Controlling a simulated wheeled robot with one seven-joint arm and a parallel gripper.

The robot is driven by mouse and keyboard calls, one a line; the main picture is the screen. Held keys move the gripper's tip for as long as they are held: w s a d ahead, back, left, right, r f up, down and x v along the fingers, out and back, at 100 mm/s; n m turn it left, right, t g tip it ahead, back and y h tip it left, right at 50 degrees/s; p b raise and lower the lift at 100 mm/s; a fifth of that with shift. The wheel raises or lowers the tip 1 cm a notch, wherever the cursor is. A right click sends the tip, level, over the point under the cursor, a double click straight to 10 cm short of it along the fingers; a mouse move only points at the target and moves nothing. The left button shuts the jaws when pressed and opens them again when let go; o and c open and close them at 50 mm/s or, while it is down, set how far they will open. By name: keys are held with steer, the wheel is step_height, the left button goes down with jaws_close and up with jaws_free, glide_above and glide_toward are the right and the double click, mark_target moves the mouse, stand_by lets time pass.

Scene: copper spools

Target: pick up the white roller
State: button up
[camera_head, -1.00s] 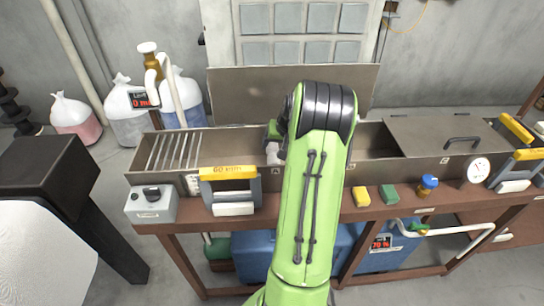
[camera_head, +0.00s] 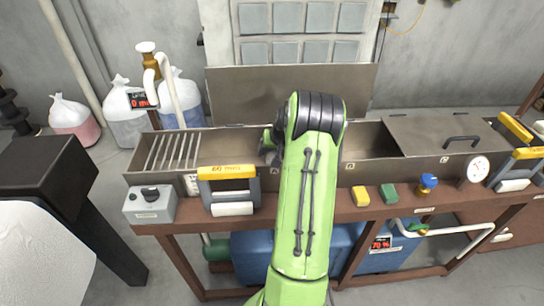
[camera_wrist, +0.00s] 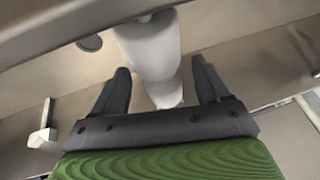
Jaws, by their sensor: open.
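In the wrist view a white roller (camera_wrist: 152,50) runs from the top edge down between the two dark fingers of my gripper (camera_wrist: 162,84). The fingers are open, one on each side of its narrower lower end. I cannot tell whether they touch it. In the head view my gripper (camera_head: 267,152) is inside the long metal trough (camera_head: 365,172), largely hidden by my green arm. The roller between the fingers cannot be made out there. Another white roller (camera_head: 232,209) sits in a yellow-topped frame (camera_head: 227,172) at the trough's front left.
A metal lid (camera_head: 440,136) covers the trough's right part. A slatted grate (camera_head: 174,152) lies at its left end. A grey switch box (camera_head: 150,204), a yellow block (camera_head: 361,196) and a green block (camera_head: 389,193) stand along the front ledge. A back panel (camera_head: 290,92) rises behind the trough.

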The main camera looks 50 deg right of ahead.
steer(key=c, duration=1.3)
steer(key=shift+o, duration=0.2)
steer(key=shift+r+p, duration=0.45)
step_height(320, 180, up, 18)
steer(key=p, duration=0.2)
steer(key=shift+f, duration=0.2)
steer(key=shift+p, duration=0.4)
